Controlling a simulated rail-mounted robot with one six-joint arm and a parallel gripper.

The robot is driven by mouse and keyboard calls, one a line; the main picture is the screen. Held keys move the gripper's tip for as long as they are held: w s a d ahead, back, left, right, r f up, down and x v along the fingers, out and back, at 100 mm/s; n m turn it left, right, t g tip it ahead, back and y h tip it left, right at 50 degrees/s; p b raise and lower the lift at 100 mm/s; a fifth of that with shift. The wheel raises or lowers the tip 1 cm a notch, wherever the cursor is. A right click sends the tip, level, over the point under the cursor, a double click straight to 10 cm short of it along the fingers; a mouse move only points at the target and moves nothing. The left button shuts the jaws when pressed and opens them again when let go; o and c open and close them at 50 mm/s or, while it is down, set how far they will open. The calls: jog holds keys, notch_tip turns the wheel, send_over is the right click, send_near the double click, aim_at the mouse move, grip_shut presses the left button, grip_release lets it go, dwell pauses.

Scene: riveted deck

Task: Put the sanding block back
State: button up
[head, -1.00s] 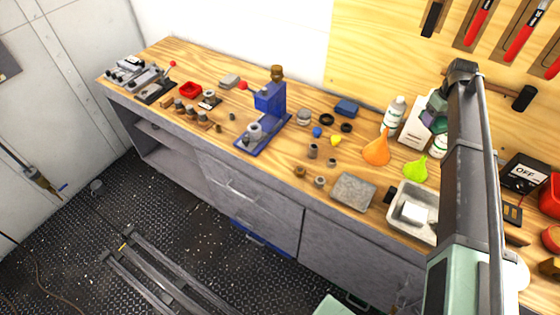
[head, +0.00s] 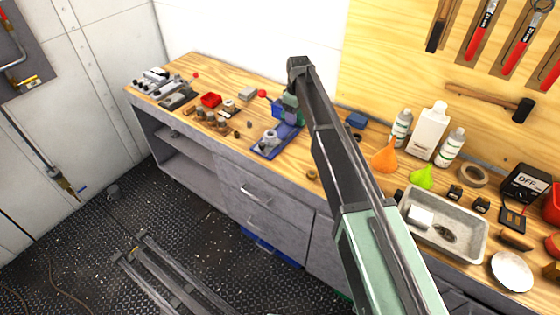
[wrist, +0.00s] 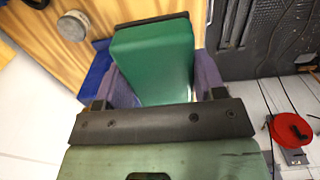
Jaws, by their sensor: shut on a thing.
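The sanding block appears to be the green block (wrist: 152,62) with a dark far edge, filling the gap between my purple fingers in the wrist view. My gripper (head: 289,103) is shut on it. In the head view it is above the bench, in front of or beside the blue press (head: 277,140), and the block is hard to make out there. The block's far face is hidden, and I cannot tell its height above the bench.
The workbench (head: 318,157) runs along the wall. A metal tray (head: 470,232), funnels and bottles stand right. My arm covers the bench's middle.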

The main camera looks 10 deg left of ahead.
aim_at(294, 159)
notch_tip(294, 159, down, 21)
jog(key=b, duration=2)
jog(key=shift+d+r, duration=0.1)
jog(key=shift+r, duration=0.4)
jog(key=shift+f, duration=0.2)
jog(key=o, duration=1)
jog(key=shift+c, duration=0.2)
jog(key=shift+r, duration=0.1)
notch_tip(294, 159, up, 12)
jog(key=p, duration=1.2)
jog(key=shift+r, duration=0.15)
